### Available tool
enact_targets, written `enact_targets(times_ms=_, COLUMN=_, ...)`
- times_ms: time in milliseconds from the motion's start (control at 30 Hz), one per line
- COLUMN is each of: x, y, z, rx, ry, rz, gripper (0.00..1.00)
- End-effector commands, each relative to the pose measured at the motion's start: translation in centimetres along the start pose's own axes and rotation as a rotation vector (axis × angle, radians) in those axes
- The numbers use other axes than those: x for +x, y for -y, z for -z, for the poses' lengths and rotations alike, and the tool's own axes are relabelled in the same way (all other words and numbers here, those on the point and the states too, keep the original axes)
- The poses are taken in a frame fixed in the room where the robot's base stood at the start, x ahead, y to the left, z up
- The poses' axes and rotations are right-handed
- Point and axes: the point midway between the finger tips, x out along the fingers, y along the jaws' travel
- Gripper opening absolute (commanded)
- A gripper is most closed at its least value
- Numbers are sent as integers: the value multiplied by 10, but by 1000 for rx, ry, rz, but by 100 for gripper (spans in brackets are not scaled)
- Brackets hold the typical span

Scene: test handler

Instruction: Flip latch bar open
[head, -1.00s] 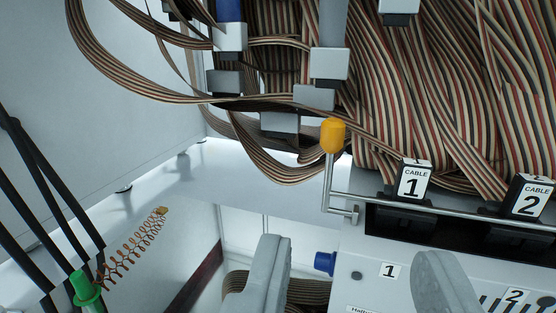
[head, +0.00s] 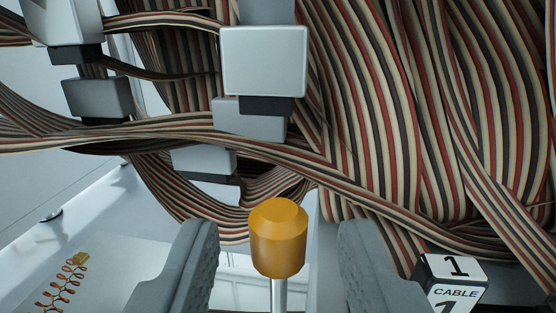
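The latch bar ends in an orange knob (head: 278,238) on a thin metal rod (head: 279,296). The knob stands upright in the lower middle of the head view. My gripper (head: 277,255) is open, with one grey finger to the left of the knob and one to the right. Gaps show between the knob and both fingers, so I see no contact. The lower part of the rod and the rest of the bar are out of the picture.
Striped ribbon cables (head: 400,120) fill the space behind and to the right. Grey connectors (head: 263,62) hang above the knob. A "Cable 1" block (head: 450,280) sits right of the right finger. A copper coil (head: 62,284) lies at lower left.

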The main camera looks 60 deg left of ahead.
Motion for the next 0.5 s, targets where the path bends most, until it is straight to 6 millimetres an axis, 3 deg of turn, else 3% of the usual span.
enact_targets(times_ms=200, x=24, y=0, z=0, rx=-1, ry=0, rz=1, gripper=39)
enact_targets(times_ms=500, x=30, y=0, z=0, rx=-1, ry=0, rz=0, gripper=39)
